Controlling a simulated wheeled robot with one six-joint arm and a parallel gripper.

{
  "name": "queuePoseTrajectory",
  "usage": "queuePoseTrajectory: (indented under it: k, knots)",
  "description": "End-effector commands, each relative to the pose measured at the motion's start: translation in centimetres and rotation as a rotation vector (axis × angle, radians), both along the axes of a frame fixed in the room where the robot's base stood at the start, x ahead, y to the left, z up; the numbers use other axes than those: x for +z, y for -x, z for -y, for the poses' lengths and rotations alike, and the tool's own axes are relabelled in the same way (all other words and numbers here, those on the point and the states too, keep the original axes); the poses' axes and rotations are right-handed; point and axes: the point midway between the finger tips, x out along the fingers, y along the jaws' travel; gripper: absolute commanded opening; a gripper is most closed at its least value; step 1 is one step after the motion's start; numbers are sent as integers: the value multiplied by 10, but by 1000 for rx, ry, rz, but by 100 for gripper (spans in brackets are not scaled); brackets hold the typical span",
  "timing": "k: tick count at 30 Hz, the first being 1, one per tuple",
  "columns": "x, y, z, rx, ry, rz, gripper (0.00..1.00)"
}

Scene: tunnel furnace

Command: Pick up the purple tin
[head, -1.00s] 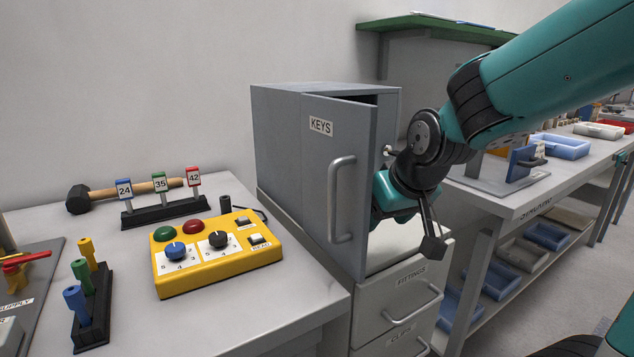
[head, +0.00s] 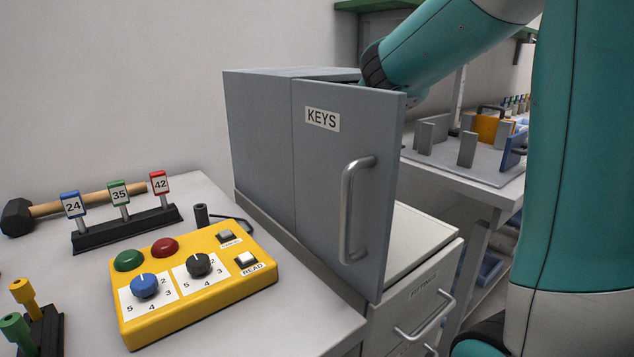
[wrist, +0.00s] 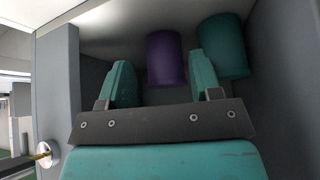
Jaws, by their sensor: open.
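The purple tin (wrist: 165,58) shows in the wrist view inside the grey keys cabinet, beyond my fingers and roughly in line with the gap between them. My gripper (wrist: 160,80) is open and empty, with one finger to each side of the tin's line. Whether the fingertips overlap the tin in depth I cannot tell. In the head view the purple tin and my gripper are hidden behind the open door of the keys cabinet (head: 255,130).
A teal tin (wrist: 223,45) stands right of the purple tin, close to my right finger. The cabinet's walls lie close on both sides. The KEYS door (head: 325,180) stands ajar. A yellow control box (head: 200,280) and a numbered tag rack (head: 125,230) are on the bench.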

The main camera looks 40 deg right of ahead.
Motion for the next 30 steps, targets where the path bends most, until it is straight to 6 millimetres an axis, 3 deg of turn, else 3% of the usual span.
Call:
queuePoseTrajectory:
  k: [5,9,15,23,27,30]
  knots:
    - [-1,-16,1,3,-1,-2,58]
    - [-1,-42,5,4,0,-1,58]
    - [-24,-53,7,4,0,-2,58]
    - [-25,-54,7,4,0,1,58]
    - [-25,-54,7,4,0,0,28]
    - [-25,-54,7,4,0,1,25]
